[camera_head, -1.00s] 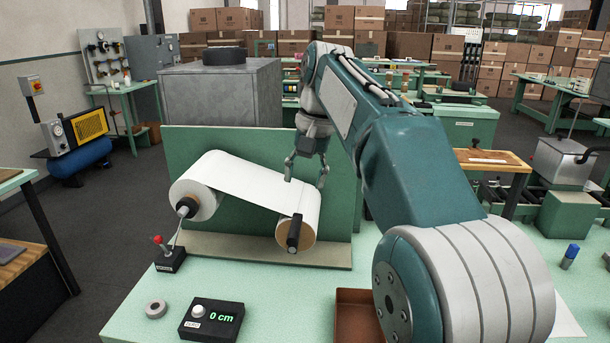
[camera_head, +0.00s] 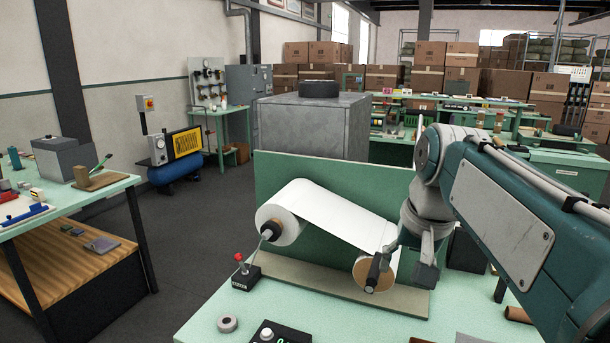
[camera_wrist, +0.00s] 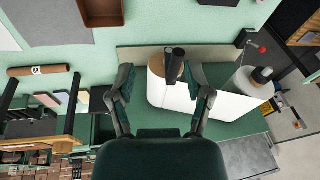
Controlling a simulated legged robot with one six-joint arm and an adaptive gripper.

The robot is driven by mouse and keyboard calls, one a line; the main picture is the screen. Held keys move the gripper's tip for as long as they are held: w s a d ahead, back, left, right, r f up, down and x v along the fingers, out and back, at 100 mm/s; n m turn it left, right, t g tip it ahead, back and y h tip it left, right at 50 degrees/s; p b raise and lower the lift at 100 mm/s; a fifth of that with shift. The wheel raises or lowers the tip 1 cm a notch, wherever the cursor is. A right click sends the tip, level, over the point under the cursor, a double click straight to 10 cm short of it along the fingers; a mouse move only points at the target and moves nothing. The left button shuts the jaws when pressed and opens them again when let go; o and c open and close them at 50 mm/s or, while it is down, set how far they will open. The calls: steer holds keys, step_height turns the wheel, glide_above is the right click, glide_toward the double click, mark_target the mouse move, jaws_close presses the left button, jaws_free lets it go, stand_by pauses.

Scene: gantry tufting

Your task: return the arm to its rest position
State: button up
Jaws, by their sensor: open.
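My gripper (camera_wrist: 163,90) is open and empty in the wrist view, with its two fingers spread apart. The white web and its take-up roll with a black core (camera_wrist: 172,66) show between and beyond the fingers. In the head view my gripper (camera_head: 425,285) hangs from the arm at the right end of the roll stand, in front of the green back panel. The white web (camera_head: 340,213) runs from the left roll (camera_head: 285,228) to the right roll (camera_head: 378,270). I cannot tell the gap between my gripper and the right roll.
A joystick box (camera_head: 245,275), a grey ring (camera_head: 228,323) and a counter box (camera_head: 280,333) stand on the mint table (camera_head: 330,320). A brown tray (camera_wrist: 101,12) shows in the wrist view. A side bench (camera_head: 112,190) stands at the left, with open floor between.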

steer(key=s+f+n+t+h, duration=0.1)
steer(key=s+f+n+t, duration=0.1)
steer(key=s+f, duration=1.1)
steer(key=shift+s+f+n+t, duration=0.3)
steer(key=shift+s+n+t, duration=0.15)
steer(key=shift+s, duration=0.35)
steer(key=shift+d, duration=0.1)
stand_by(1.1)
